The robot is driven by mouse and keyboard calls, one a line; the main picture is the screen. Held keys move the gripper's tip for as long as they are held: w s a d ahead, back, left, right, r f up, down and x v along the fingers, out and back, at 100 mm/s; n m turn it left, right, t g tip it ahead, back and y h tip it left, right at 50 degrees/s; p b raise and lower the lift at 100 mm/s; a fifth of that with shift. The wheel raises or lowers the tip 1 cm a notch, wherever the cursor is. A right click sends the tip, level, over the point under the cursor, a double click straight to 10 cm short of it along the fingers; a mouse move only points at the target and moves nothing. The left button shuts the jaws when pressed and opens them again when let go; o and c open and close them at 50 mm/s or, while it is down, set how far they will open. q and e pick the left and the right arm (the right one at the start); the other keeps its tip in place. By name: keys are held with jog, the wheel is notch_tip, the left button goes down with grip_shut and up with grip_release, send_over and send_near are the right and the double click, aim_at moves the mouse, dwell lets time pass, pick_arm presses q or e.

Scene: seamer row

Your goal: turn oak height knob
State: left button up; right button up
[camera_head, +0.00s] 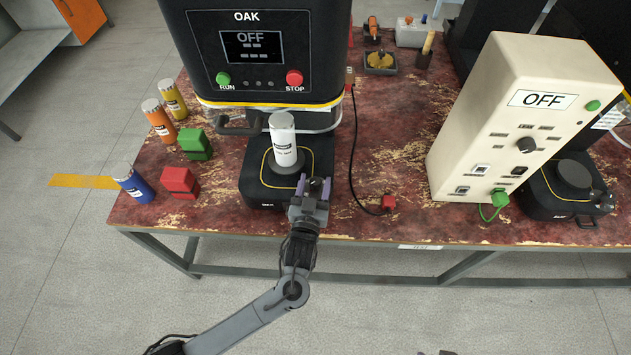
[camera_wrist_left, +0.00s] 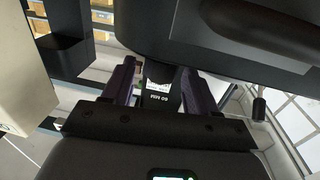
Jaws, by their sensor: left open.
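The black oak machine (camera_head: 252,55) stands at the back with its screen reading OFF. A white can (camera_head: 283,140) stands upright on its black base (camera_head: 262,190). My left gripper (camera_head: 315,186) is at the front right corner of that base and largely covers the height knob there. In the left wrist view, the two purple fingers are apart, with a dark knob-like part (camera_wrist_left: 160,72) between them and a small marked label below it. I cannot tell whether the fingers touch it. My right gripper is not in view.
A cream machine (camera_head: 500,125), also reading OFF, stands to the right. Red (camera_head: 180,182) and green (camera_head: 195,144) blocks and blue, orange and yellow cans stand on the left. The tabletop (camera_head: 345,225) is clear near the front edge.

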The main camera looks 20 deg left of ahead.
pick_arm(q)
jog(key=shift+w+a, duration=0.15)
jog(key=shift+w, duration=0.55)
jog(key=c, duration=0.9)
jog(key=shift+n+g+y, duration=0.3)
jog(key=shift+n+y, duration=0.4)
jog(key=shift+y, duration=0.3)
jog(key=shift+c, duration=0.2)
jog(key=o, duration=0.9)
jog(key=shift+o, duration=0.2)
jog(key=shift+s, duration=0.1)
